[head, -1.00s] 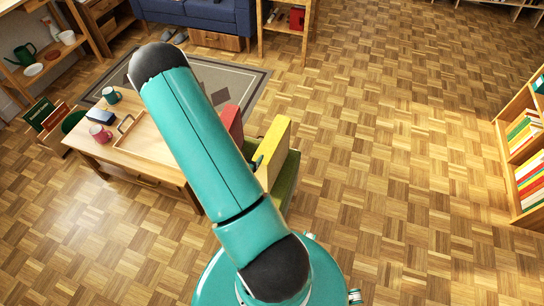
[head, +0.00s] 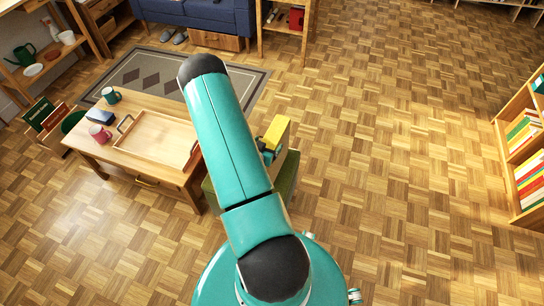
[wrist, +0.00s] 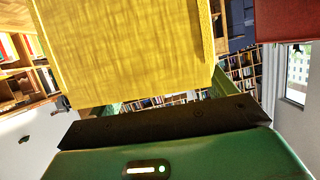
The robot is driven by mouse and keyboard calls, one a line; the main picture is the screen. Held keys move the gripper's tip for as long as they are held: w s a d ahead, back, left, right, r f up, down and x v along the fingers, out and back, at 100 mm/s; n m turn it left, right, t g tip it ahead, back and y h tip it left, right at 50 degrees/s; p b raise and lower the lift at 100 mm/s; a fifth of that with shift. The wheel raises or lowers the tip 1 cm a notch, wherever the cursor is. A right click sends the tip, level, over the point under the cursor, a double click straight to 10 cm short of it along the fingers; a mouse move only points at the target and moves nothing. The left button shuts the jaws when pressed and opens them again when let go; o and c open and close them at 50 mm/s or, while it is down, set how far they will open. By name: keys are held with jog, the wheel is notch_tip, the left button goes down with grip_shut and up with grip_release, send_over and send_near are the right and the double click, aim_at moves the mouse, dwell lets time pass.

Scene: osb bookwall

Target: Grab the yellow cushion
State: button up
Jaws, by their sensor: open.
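The yellow cushion (head: 279,128) stands upright on a green seat (head: 289,178), just right of my arm in the head view. My gripper (head: 267,151) is small and dark there, at the cushion's near left side, partly hidden by my arm. In the wrist view the cushion (wrist: 125,50) fills the upper left and middle, very close. A black bar of my gripper (wrist: 170,123) lies below its lower edge, with a thin gap showing between. The gripper is open. I cannot tell whether the cushion is between the jaws.
A red surface (wrist: 285,20) is close at upper right in the wrist view. A wooden table (head: 105,152) with a tray (head: 155,140) and mugs is left of the seat. A bookshelf (head: 520,150) stands far right. The parquet floor between is clear.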

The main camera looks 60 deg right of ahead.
aim_at(270, 141)
jog(key=shift+x, duration=1.5)
jog(key=shift+r, duration=0.1)
jog(key=c, duration=1.6)
jog(key=shift+r, duration=0.1)
